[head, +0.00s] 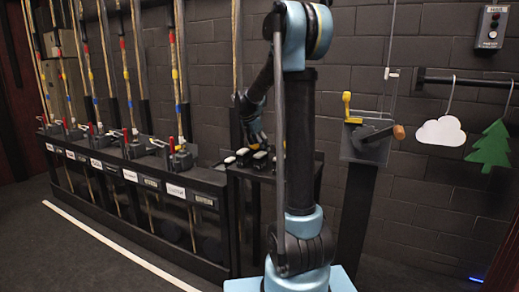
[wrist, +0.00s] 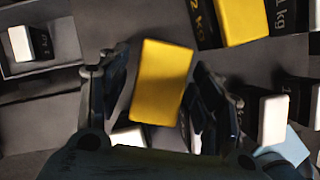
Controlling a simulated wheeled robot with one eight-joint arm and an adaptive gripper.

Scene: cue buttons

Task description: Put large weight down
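In the wrist view, a yellow-topped block (wrist: 161,82), one of the larger weights, is between the two fingers of my gripper (wrist: 160,90). It is slightly tilted in the picture. A dark gap shows between it and the left finger, and its right edge is close to the right finger; the fingers look open around it. Its lower body is hidden. A second yellow weight (wrist: 241,20), by a "2 kg" label, is at the upper right. In the head view, my gripper (head: 258,141) is low over a small dark stand (head: 236,172).
White-topped weights (wrist: 273,120) stand at the right, and another (wrist: 20,43) is in a compartment at upper left. A row of levers with ropes (head: 130,145) is left of the stand. A yellow-handled device (head: 368,135) is to the right.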

